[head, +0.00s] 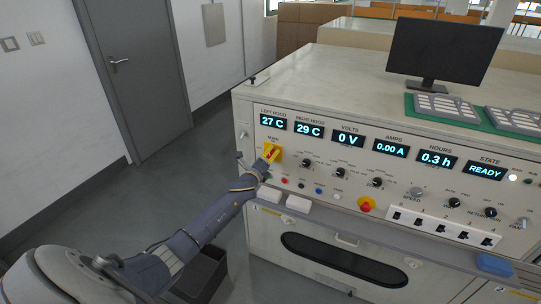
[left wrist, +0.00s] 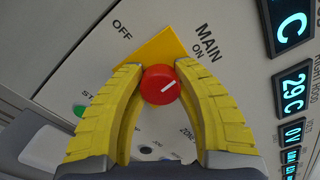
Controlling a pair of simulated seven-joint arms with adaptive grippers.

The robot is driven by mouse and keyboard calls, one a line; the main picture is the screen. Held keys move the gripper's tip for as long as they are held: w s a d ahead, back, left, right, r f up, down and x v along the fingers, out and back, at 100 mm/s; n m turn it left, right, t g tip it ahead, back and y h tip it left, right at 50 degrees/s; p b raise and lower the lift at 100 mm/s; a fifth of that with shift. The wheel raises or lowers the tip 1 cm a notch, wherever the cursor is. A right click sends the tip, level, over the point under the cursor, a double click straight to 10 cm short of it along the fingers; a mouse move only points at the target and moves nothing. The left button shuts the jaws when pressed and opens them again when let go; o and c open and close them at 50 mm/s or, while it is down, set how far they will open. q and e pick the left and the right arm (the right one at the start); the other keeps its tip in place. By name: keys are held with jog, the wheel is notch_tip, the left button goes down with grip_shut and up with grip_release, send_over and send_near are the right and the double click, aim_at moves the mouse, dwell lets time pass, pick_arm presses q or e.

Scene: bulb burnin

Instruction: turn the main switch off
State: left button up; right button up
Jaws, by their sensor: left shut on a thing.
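The main switch is a red round knob (left wrist: 159,85) on a yellow plate (left wrist: 150,48) on the console's front panel. In the left wrist view its white mark points up and right, toward the ON label; the OFF label is at the upper left. The yellow plate also shows in the head view (head: 278,153), at the panel's left end. My left gripper (head: 267,157) reaches it from the front left. Its two yellow fingers (left wrist: 159,88) are closed on either side of the knob, gripping it. My right gripper is not in view.
The console's displays are lit, with the state display (head: 487,170) reading READY. A red stop button (head: 366,205) and several knobs sit to the right. A ledge with white blocks (head: 297,204) runs below the panel. A monitor (head: 444,50) stands on top.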

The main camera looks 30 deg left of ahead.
pick_arm(q)
jog(key=n, duration=0.4)
jog(key=shift+a+n, duration=0.15)
jog(key=shift+n, duration=0.15)
jog(key=n, duration=0.3)
jog(key=shift+n, duration=0.3)
jog(key=n, duration=0.4)
jog(key=shift+f, duration=0.1)
jog(key=shift+n, duration=1.9)
jog(key=shift+f+n, duration=0.1)
jog(key=shift+n, duration=0.2)
jog(key=o, duration=1.3)
jog(key=shift+s, duration=0.1)
jog(key=s+d, duration=0.1)
jog(key=s, duration=1)
jog(key=shift+s+d, duration=0.35)
jog(key=shift+s, duration=0.05)
